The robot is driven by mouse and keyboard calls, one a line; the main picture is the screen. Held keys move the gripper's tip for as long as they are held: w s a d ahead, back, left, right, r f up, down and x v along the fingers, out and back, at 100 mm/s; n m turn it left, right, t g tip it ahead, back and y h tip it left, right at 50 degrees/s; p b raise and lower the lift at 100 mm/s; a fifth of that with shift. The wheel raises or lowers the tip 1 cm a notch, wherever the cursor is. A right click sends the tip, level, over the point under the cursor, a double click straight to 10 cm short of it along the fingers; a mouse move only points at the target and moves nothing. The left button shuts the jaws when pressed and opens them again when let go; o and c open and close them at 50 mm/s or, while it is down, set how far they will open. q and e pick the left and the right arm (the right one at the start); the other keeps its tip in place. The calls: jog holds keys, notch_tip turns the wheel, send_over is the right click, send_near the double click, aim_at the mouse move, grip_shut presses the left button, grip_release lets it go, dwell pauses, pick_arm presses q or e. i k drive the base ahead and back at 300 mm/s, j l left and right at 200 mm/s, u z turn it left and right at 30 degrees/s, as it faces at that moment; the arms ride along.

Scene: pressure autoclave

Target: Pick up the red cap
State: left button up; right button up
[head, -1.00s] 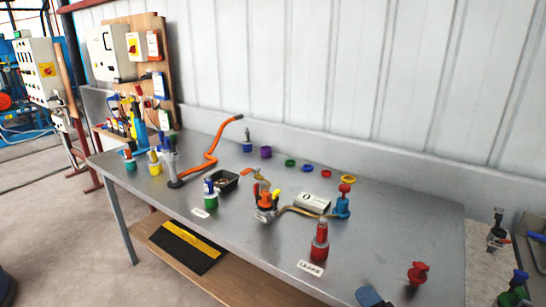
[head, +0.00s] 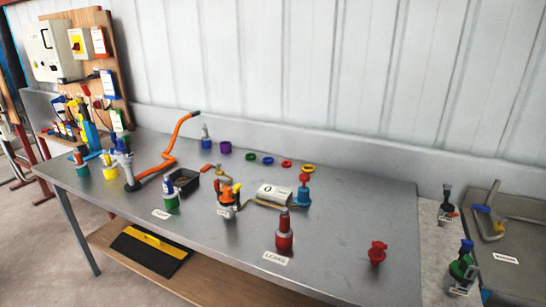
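A small red cap-like piece (head: 377,252) stands alone near the front right of the grey metal table (head: 340,255). A red cylinder with a darker narrow top (head: 284,235) stands to its left, behind a white label. A small red ring (head: 287,163) lies flat near the back of the table. A blue fitting with a red top (head: 303,190) stands right of centre. I cannot tell for certain which red piece is the cap meant. Neither gripper is in view.
A white box marked 0 (head: 274,195), a black tray (head: 186,181) and an orange hose (head: 165,162) are on the table. Several coloured rings lie along the back. A second surface (head: 510,245) with fittings is at right. The table's right part is mostly clear.

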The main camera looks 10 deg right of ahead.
aim_at(377, 254)
jog(key=z, duration=0.7)
jog(key=i+z, duration=0.15)
jog(key=z, duration=0.3)
jog(key=i+j+z, duration=0.15)
jog(key=z, duration=0.35)
jog(key=j, duration=0.1)
jog(key=i, duration=0.05)
